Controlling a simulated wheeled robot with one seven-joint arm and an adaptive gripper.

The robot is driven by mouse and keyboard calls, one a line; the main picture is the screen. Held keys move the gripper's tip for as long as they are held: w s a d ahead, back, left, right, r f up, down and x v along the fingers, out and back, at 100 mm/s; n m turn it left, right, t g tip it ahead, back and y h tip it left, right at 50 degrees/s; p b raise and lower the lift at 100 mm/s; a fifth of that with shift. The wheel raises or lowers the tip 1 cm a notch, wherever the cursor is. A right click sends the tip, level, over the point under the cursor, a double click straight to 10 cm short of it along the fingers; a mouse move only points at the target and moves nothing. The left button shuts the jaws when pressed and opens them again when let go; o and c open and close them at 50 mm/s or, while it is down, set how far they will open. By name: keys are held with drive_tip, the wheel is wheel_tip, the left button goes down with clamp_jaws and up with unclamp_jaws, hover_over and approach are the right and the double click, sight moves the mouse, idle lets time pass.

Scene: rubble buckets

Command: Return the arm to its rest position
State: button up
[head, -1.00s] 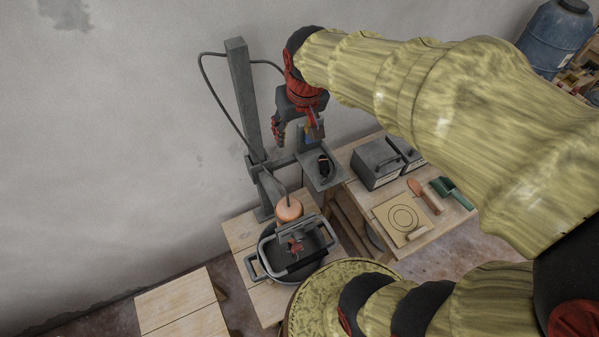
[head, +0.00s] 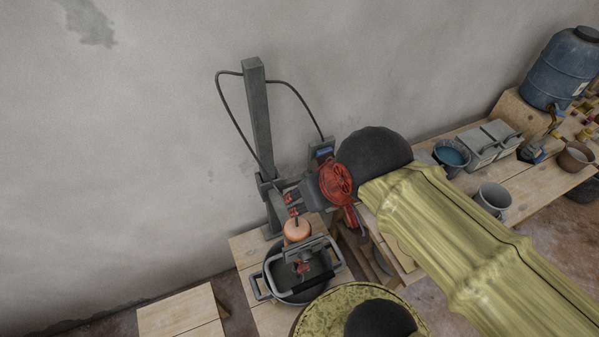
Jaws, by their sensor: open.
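My arm, in a yellow cover (head: 460,245), reaches in from the lower right. My gripper (head: 291,204) is at its end, near the middle of the head view, with red-tipped fingers pointing left. It is open, and I see nothing between the fingers. It appears just above the copper-coloured ball (head: 297,230) and right of the grey post (head: 259,115); I cannot tell the exact gap. The red wrist joint and the arm hide part of the bench behind.
A dark bucket (head: 262,287) with a grey frame stands on a wooden table (head: 245,250) below the gripper. A wooden bench (head: 530,187) at right holds a blue-filled bucket (head: 452,158), a grey bucket (head: 492,200), grey boxes (head: 488,143) and a blue barrel (head: 561,69). The wall side at left is clear.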

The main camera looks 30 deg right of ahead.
wheel_tip(320, 180, down, 19)
drive_tip(key=b, duration=1.9)
